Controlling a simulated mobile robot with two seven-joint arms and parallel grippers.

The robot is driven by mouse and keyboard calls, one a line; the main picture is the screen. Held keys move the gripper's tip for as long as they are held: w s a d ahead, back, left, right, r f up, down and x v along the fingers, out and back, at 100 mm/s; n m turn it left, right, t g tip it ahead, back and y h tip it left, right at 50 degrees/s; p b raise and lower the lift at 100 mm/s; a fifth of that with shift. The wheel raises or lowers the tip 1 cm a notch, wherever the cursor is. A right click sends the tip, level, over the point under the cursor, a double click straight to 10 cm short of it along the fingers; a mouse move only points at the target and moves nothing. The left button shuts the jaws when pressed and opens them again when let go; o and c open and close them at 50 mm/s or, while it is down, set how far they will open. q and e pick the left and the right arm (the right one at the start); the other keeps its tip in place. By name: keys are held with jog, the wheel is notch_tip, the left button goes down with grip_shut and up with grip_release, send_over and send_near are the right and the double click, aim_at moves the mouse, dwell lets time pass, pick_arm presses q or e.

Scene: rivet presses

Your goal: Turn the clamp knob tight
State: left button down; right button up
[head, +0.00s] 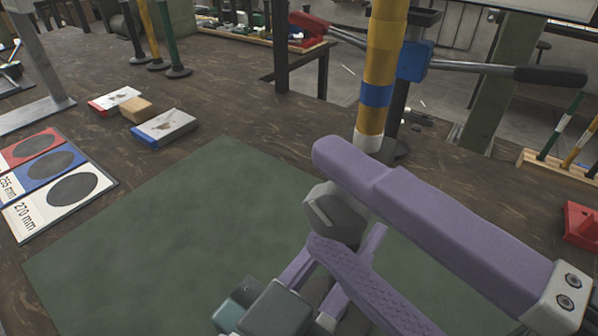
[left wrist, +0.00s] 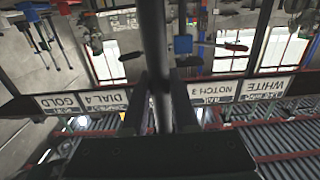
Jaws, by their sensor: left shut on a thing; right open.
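A grey faceted knob (head: 337,214), which looks like the clamp knob, shows above the green mat in the head view. My right gripper (head: 325,198) is open. Its two long purple fingers come in from the lower right, one above and one below the knob in the picture. I cannot tell whether either touches it. Grey blocks (head: 275,312) and thinner purple bars show below; their link to the knob is partly hidden. In the left wrist view my left gripper (left wrist: 161,118) is shut on a dark rod (left wrist: 156,45).
A yellow column (head: 381,60) with a blue lever block (head: 414,60) stands behind the knob. Small boxes (head: 163,127) and size cards (head: 62,190) lie on the left. The green mat (head: 170,240) is clear at left. A red block (head: 580,225) is at right.

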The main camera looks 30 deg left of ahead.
jog(key=shift+x, duration=2.25)
grip_shut()
